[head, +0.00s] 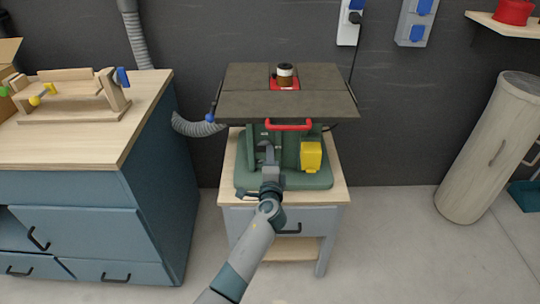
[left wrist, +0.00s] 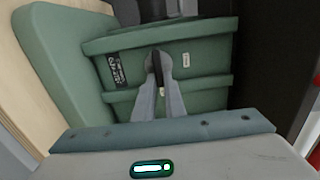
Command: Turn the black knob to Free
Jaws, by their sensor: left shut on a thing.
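The green machine (head: 290,178) with a dark flat top (head: 325,98) stands on a small wooden-topped cabinet. My left gripper (head: 268,152) reaches its front, below the red handle. In the left wrist view my left gripper (left wrist: 160,58) is shut on the black knob (left wrist: 156,68), which shows as a narrow dark piece between the fingertips. The knob is hidden behind the gripper in the head view. A black label (left wrist: 117,70) and small pale labels (left wrist: 187,58) are on the green housing. Their text and the knob's pointing direction cannot be read.
A red handle (head: 288,125) and a yellow box (head: 311,156) are close to the gripper's right. A grey hose (head: 195,126) runs at the left. A blue workbench (head: 160,200) stands at the left, a wooden cylinder (head: 490,150) at the right. The floor between is clear.

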